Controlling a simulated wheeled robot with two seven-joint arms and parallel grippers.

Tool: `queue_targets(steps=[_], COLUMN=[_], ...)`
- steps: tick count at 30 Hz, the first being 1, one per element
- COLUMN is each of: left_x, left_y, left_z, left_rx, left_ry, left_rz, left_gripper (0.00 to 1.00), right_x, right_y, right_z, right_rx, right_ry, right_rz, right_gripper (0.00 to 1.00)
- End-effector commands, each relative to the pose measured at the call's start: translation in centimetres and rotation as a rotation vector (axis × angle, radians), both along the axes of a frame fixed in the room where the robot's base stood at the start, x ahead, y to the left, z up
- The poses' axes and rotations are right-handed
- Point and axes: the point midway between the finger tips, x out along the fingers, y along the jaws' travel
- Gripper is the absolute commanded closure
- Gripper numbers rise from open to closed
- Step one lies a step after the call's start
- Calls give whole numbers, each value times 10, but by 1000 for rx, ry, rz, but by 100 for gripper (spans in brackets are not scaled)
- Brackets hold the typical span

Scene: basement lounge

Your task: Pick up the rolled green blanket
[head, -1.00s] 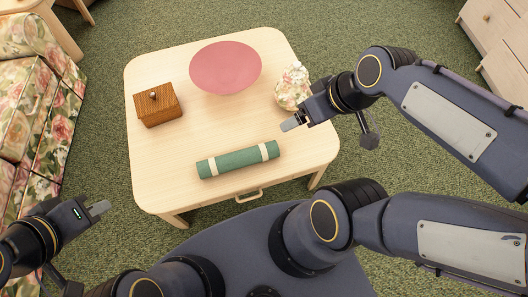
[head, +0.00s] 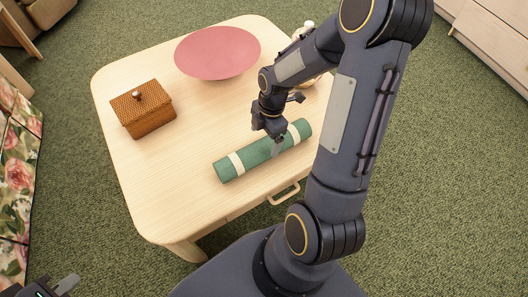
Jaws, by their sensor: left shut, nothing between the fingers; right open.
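The rolled green blanket (head: 249,157) with two cream bands lies near the front edge of the light wooden table (head: 160,192). My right gripper (head: 277,148) is over the blanket, right of its middle, pointing down with its fingers at the roll. It is open; I cannot tell whether the fingers straddle or touch the blanket. The arm hides part of the table behind it. My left gripper (head: 66,285) is at the bottom left corner, off the table, shut and empty, partly cut off by the frame.
A wicker box (head: 146,110) with a knobbed lid stands at the table's left. A pink bowl (head: 218,54) is at the back. A pale floral vase (head: 306,82) is partly hidden behind my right arm. A drawer handle (head: 284,194) sticks out at the front.

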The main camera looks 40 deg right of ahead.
Motion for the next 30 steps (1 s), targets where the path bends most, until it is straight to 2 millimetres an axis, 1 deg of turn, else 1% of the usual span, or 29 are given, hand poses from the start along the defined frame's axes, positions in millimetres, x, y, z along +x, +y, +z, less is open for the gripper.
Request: queue_targets(steps=[5, 8, 11, 13, 19, 20, 30], left_x=[0, 0, 0, 0, 0, 0, 0], left_y=[0, 0, 0, 0, 0, 0, 0], left_z=[-14, -25, -31, -32, -30, -30, -30], left_rx=[0, 0, 0, 0, 0, 0, 0], left_ry=[0, 0, 0, 0, 0, 0, 0], left_rz=[0, 0, 0, 0, 0, 0, 0], left_gripper=[100, 100, 100, 100, 100, 100, 100], right_x=[-2, -5, -4, -4, -4, -4, -4], right_y=[2, 4, 7, 7, 7, 7, 7], right_z=[-20, -37, -50, -53, -52, -52, -52], right_rx=[0, 1, 1, 1, 0, 0, 0], right_ry=[1, 3, 2, 1, 0, 0, 0], right_rz=[-1, -2, -1, -2, -3, -3, -3], right_gripper=[10, 10, 10, 10, 10, 12, 57])
